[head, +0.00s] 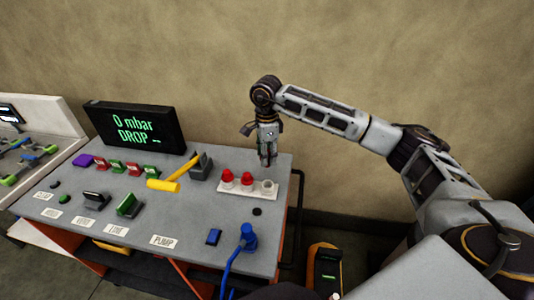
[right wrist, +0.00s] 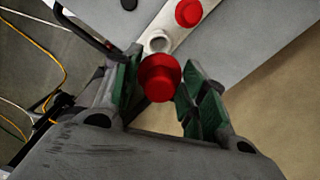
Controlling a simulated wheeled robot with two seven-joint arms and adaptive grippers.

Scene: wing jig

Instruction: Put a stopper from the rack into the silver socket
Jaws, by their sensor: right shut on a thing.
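My right gripper (head: 267,160) is above the back right of the grey console. In the right wrist view its green-padded fingers (right wrist: 160,95) are shut on a red stopper (right wrist: 159,76). The white rack (head: 232,189) lies below, with two red stoppers (head: 227,175) (head: 247,178) standing in it. The rack's right place (head: 267,186) is a pale, empty ring, also seen near the held stopper in the right wrist view. The held stopper appears raised above the rack. I cannot pick out the silver socket with certainty. My left gripper is not in view.
A display (head: 130,124) reads "0 mbar DROP _". A yellow-handled lever (head: 165,185) stands left of the rack. A dark round spot (head: 257,211) lies in front of the rack, and a blue plug with a cable (head: 248,237) stands near the front right edge.

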